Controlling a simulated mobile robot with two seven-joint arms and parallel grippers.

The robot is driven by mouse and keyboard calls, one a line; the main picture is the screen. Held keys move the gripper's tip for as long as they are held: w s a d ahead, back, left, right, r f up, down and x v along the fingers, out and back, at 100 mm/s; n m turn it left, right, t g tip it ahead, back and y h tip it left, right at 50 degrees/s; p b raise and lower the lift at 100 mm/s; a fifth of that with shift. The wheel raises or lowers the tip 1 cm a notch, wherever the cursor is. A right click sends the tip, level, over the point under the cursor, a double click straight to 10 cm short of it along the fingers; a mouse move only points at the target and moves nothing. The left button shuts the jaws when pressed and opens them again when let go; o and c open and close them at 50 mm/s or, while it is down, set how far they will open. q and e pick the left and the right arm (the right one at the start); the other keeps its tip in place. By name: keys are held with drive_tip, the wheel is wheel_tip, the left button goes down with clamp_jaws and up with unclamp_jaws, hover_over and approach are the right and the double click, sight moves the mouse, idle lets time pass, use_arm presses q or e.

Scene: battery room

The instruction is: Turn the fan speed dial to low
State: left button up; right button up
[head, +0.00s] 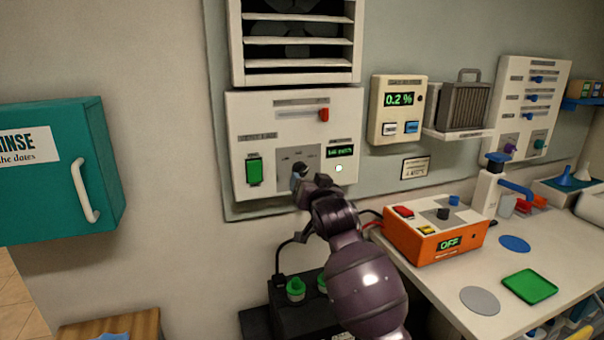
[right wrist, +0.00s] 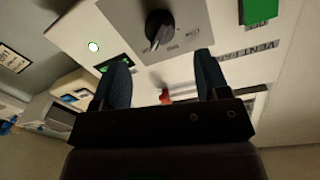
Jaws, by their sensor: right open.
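The fan speed dial is a black knob (head: 299,168) on a grey plate in the white control panel (head: 248,110), below the louvred fan. It also shows in the right wrist view (right wrist: 157,30), where the picture is turned over and its pointer end is towards the fingers. Small marks sit around it, too blurred to read surely. My right gripper (right wrist: 162,57) is open and empty, its two dark blue fingers apart, with the dial just beyond the gap. In the head view the right gripper (head: 301,183) partly covers the plate's lower part. My left gripper is out of view.
The panel also has a red slider (head: 324,115), a green switch (head: 255,171), a small green display (head: 340,152) and a lit white lamp (head: 338,169). A 0.2 % meter (head: 399,108) is to the right. An orange box (head: 437,240) stands on the bench.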

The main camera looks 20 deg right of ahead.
sight(302, 173)
drive_tip(key=w, duration=0.5)
drive_tip(key=shift+w+d, duration=0.1)
drive_tip(key=shift+w, duration=1.05)
drive_tip(key=shift+c, duration=0.3)
